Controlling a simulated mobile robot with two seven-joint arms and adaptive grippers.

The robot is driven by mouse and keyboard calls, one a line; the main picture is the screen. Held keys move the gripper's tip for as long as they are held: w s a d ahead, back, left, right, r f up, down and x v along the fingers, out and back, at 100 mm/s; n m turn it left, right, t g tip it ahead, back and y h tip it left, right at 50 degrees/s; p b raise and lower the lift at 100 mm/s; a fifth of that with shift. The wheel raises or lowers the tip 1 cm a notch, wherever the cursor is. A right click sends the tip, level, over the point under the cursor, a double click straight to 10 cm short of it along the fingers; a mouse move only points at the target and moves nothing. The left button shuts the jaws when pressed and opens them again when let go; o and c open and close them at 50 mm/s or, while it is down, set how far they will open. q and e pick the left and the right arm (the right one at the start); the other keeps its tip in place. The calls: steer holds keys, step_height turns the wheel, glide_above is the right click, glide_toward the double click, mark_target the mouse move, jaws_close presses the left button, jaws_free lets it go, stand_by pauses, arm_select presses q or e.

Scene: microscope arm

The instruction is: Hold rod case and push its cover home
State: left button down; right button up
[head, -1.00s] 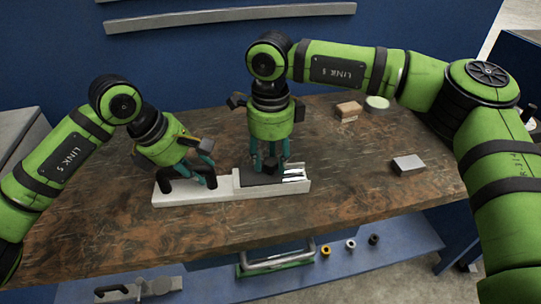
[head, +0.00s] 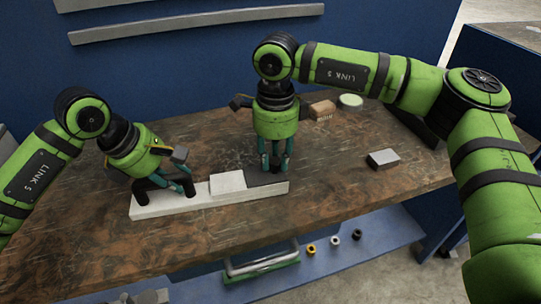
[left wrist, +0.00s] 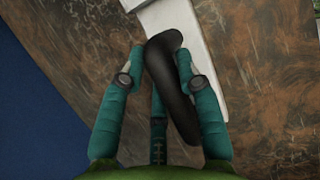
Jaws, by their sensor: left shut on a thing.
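The long white rod case (head: 165,206) lies on the wooden table, with a dark handle at its left end. My left gripper (head: 178,184) is shut on this handle; the left wrist view shows the dark curved handle (left wrist: 170,75) between its fingers. A dark cover (head: 262,180) sits at the right end of the case, beside a raised pale section (head: 228,183). My right gripper (head: 276,168) points down at the cover, fingers close together at its far side. Its fingertips are partly hidden, so its grip is unclear. No rods are visible.
A grey block (head: 382,159) lies on the table to the right. Much of the table (head: 320,190) right of the case is clear.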

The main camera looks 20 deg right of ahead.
mark_target(276, 160)
arm_select(q)
steer(key=shift+r, duration=0.1)
arm_select(e)
steer(key=o, duration=0.4)
steer(key=shift+d, duration=0.1)
steer(key=shift+r, duration=0.1)
step_height(276, 160, up, 12)
steer(key=shift+f, duration=0.1)
arm_select(q)
steer(key=c, duration=0.8)
jaws_free()
